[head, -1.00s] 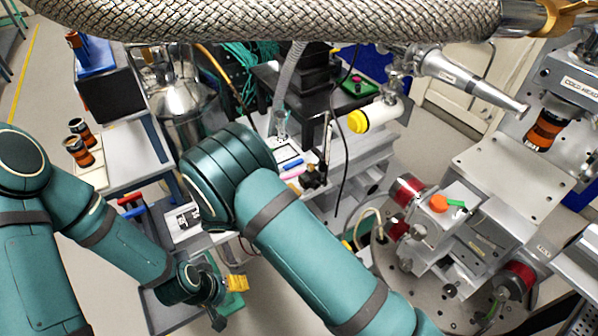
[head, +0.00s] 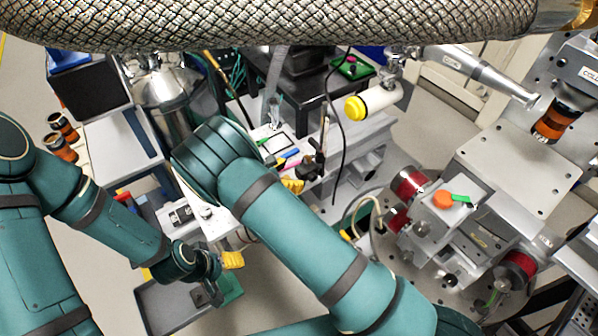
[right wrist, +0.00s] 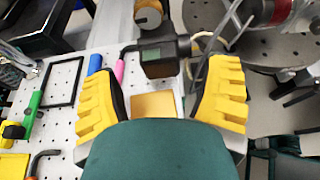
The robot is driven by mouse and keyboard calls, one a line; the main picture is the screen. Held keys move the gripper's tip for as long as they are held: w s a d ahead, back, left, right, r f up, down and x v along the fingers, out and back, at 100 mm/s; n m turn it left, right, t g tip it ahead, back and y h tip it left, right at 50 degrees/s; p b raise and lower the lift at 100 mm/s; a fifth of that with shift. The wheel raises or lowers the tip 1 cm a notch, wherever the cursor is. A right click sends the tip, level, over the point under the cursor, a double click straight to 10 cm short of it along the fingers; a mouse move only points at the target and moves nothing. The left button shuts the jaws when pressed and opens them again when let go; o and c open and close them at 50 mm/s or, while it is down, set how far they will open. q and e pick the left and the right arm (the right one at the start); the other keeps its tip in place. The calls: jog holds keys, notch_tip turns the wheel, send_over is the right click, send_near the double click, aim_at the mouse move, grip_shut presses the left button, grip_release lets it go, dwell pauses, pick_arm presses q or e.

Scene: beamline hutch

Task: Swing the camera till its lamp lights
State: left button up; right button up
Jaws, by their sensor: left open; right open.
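A small dark box-shaped unit (head: 313,163), seemingly the camera, stands on the perforated white board. In the right wrist view this dark box (right wrist: 159,58) shows beyond and between my fingertips, with a grey-green face towards me. I cannot make out a lit lamp on it. My right gripper (right wrist: 165,88) is open, its yellow fingers apart on either side of the view, with no clear contact on the box. In the head view its yellow fingertips (head: 293,186) show just left of and below the box. My left gripper (head: 230,261) is open and empty, low over a grey tray.
Pink (right wrist: 119,70) and green (right wrist: 33,112) hand tools, a black frame and a hex key lie on the board (right wrist: 60,125). A white cylinder with a yellow cap (head: 356,107) hangs behind. A round stage with red-ended motors (head: 408,184) stands right. A braided hose crosses the top.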

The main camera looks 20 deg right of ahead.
aim_at(298, 173)
jog(key=shift+x, duration=1.7)
grip_shut()
